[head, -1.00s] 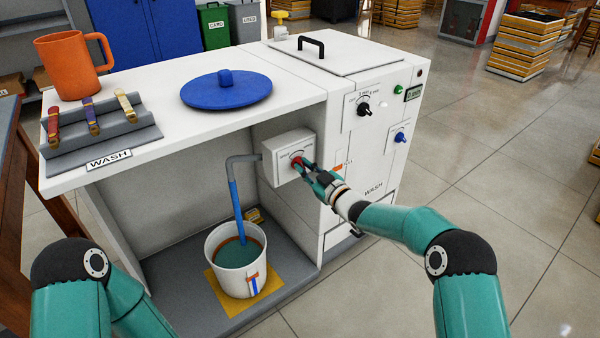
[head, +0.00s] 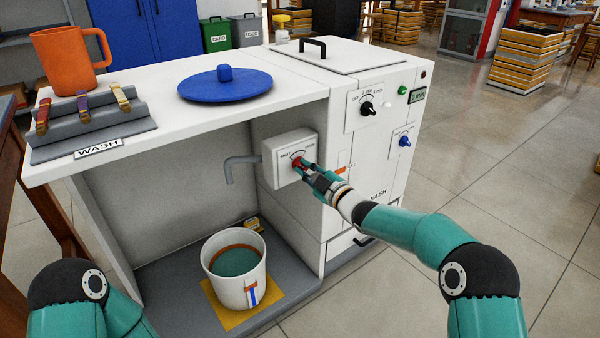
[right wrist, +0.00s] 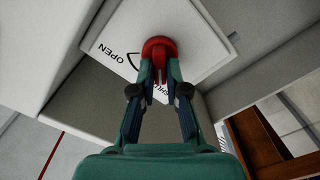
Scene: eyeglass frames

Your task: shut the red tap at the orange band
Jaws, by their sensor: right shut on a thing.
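The red tap (head: 298,162) is a knob on a white box inside the wash cabinet; it also shows in the right wrist view (right wrist: 158,47). My right gripper (head: 306,168) is shut on the tap, with a finger on each side of it. The grey spout (head: 240,161) has no water running from it. Below it stands a white bucket (head: 246,292) with blue-green water (head: 234,262). The orange band (head: 236,247) runs around its inner wall, and the water surface lies at about the band's lower edge. My left gripper is out of view.
The bucket stands on a yellow mat (head: 222,312) on the cabinet floor. On the counter are an orange mug (head: 66,64), a blue lid (head: 225,86) and a grey rack (head: 90,126) with straps. Other knobs sit on the panel at right.

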